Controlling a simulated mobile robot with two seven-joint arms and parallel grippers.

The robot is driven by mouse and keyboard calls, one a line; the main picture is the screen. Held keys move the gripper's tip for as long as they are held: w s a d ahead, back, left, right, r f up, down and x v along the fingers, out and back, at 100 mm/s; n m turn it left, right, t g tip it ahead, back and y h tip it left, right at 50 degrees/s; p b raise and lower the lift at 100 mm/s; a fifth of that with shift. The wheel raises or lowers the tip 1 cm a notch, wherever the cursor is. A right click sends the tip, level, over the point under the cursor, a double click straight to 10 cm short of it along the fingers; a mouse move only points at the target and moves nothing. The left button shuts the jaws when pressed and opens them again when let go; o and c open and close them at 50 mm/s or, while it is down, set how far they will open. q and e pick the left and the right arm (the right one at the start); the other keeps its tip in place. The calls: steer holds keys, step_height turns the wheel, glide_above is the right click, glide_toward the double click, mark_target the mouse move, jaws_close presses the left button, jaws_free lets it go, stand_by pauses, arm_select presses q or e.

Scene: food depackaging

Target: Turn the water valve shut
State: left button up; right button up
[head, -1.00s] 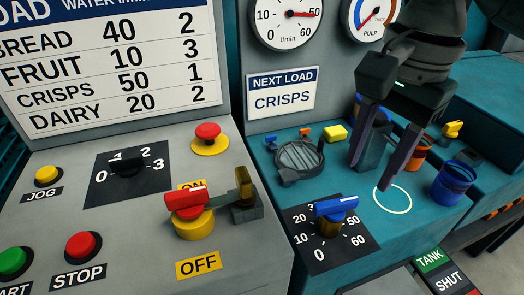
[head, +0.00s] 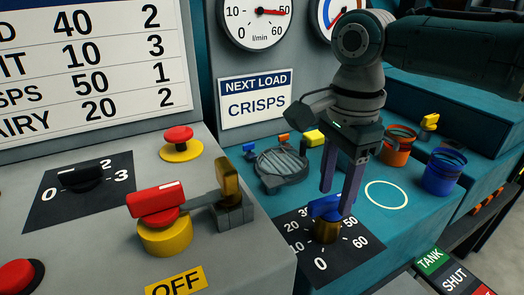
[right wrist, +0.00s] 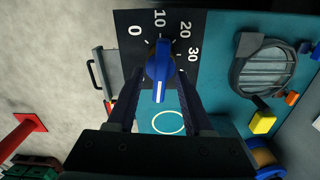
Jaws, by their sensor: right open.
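The water valve is a blue-handled knob (head: 325,207) on a brass stem, set on a black plate (head: 300,262) with a scale from 0 to 60. My right gripper (head: 338,203) points down at the knob from above, its two fingers apart. In the right wrist view the blue handle (right wrist: 160,65) lies between the fingertips, with a visible gap on each side. A white mark on the handle points away from the 0 there. The l/min gauge (head: 257,18) has its red needle toward the high numbers. My left gripper is not in view.
A red handle on a yellow base (head: 165,232) and a yellow hinged piece (head: 228,175) stand left of the valve. A round grille (head: 281,168) is behind it. Orange (head: 397,146) and blue (head: 443,174) cups stand to the right. A white circle (head: 386,195) marks bare teal surface.

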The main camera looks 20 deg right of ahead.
steer(key=shift+f, duration=0.25)
jaws_close()
stand_by(0.5)
